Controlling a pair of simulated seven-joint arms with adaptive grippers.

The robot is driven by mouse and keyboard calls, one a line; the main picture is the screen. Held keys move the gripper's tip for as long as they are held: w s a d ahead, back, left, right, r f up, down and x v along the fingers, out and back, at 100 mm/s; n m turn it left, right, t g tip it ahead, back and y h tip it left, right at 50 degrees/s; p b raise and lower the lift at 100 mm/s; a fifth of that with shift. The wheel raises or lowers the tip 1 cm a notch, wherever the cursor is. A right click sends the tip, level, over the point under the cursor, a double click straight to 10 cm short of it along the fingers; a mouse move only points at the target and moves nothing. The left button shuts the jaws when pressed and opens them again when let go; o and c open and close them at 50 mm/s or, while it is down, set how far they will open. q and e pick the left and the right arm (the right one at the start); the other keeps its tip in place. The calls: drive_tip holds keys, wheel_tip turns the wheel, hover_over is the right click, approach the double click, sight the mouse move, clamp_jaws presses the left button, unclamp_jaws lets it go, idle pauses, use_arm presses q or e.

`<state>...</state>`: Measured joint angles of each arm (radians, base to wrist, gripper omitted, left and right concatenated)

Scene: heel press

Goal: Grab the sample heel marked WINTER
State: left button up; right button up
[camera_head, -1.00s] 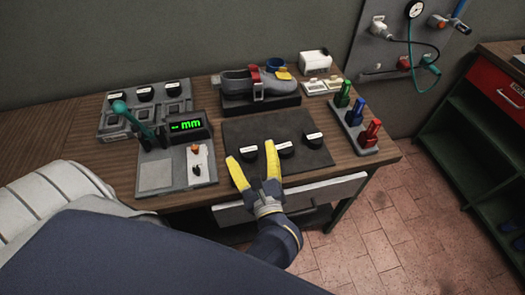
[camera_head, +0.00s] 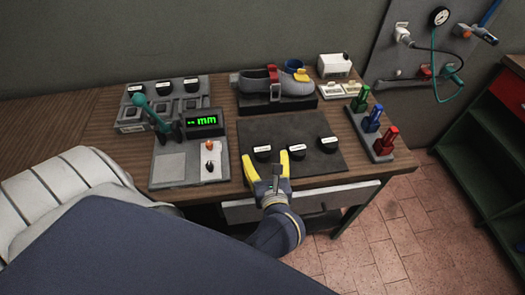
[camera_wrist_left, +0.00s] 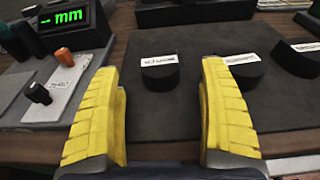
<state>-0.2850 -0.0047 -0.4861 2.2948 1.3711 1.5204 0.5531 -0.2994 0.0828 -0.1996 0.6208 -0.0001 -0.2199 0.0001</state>
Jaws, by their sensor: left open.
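Three small black heels with white labels stand in a row on the dark mat (camera_head: 285,128): a left heel (camera_head: 262,153), a middle heel (camera_head: 297,152) and a right heel (camera_head: 328,145). In the wrist view the left heel (camera_wrist_left: 160,76), middle heel (camera_wrist_left: 245,76) and right heel (camera_wrist_left: 298,62) show beyond the fingers. Their label words are too blurred to read surely. My left gripper (camera_head: 267,155), with yellow fingers, is open and empty at the mat's front edge. The left heel lies ahead of the gap between its fingers. My right gripper is not in view.
More labelled heels sit on a grey rack (camera_head: 130,126) at back left. A gauge with a green "mm" display (camera_head: 203,122) stands left of the mat. A grey shoe (camera_head: 290,86) is behind it. Red, blue and green tools (camera_head: 372,125) stand at right.

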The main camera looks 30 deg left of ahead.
sight(263, 154)
use_arm(q)
drive_tip(key=shift+x, duration=1.8)
drive_tip(key=shift+c, duration=0.4)
drive_tip(key=c, duration=1.3)
